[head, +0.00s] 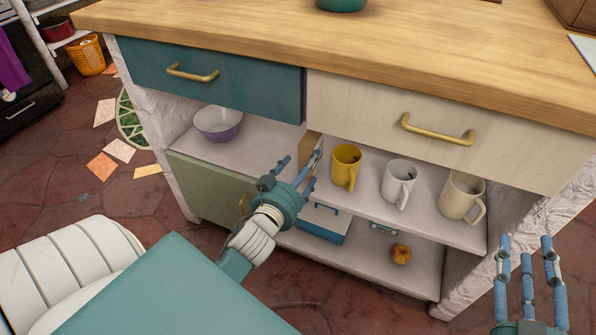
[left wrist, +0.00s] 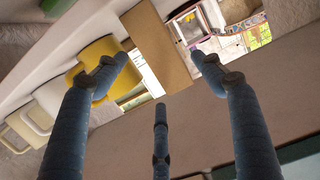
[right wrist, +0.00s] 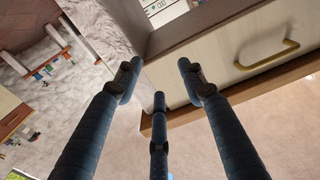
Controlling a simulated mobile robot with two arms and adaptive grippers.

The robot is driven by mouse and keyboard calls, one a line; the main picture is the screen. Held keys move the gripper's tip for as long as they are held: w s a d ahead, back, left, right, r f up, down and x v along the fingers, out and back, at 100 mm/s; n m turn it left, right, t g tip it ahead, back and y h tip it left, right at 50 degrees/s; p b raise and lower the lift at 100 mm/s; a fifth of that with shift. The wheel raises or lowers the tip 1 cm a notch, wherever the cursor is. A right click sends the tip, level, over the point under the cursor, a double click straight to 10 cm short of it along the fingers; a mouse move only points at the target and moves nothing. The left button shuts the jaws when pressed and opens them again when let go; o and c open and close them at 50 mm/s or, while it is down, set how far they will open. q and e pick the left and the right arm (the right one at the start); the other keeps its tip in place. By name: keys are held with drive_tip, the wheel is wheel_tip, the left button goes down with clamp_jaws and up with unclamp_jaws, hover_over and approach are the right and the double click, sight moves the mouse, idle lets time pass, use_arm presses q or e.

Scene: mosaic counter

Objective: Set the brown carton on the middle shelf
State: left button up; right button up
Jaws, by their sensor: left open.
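The brown carton (head: 309,147) stands upright on the middle shelf (head: 425,221), left of the yellow mug, partly hidden by my left gripper. My left gripper (head: 301,166) is open at the front of the carton. In the left wrist view the carton (left wrist: 158,48) shows between and beyond the spread fingertips (left wrist: 160,62); I cannot tell whether any finger touches it. My right gripper (head: 527,248) is open and empty, in front of the cabinet's right end. In the right wrist view its fingers (right wrist: 157,75) are apart with nothing between them.
A yellow mug (head: 345,166), a white mug (head: 398,183) and a cream mug (head: 461,196) stand right of the carton. A purple bowl (head: 218,124) sits at left. Below are a blue box (head: 322,222) and an orange fruit (head: 400,253). Drawers (head: 452,130) overhang the shelf.

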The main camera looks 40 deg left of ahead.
use_arm(q)
drive_tip(key=s+d+r+m+h, duration=0.2)
drive_tip(key=d+r, duration=0.3)
drive_tip(key=d, duration=0.6)
drive_tip(key=s+d+r+m+h, duration=0.3)
drive_tip(key=s+d+r+h, duration=0.1)
drive_tip(key=d, duration=0.6)
drive_tip(key=shift+s+d+r+h, duration=0.2)
drive_tip(key=shift+d+r+h, duration=0.2)
drive_tip(key=shift+r+h, duration=0.15)
use_arm(e)
drive_tip(key=f, duration=0.1)
drive_tip(key=f+g, duration=0.2)
drive_tip(key=f, duration=0.1)
drive_tip(key=shift+s+d+h, duration=0.2)
drive_tip(key=shift+d+h, duration=0.1)
drive_tip(key=shift+d, duration=0.05)
use_arm(q)
drive_tip(key=shift+p, duration=0.3)
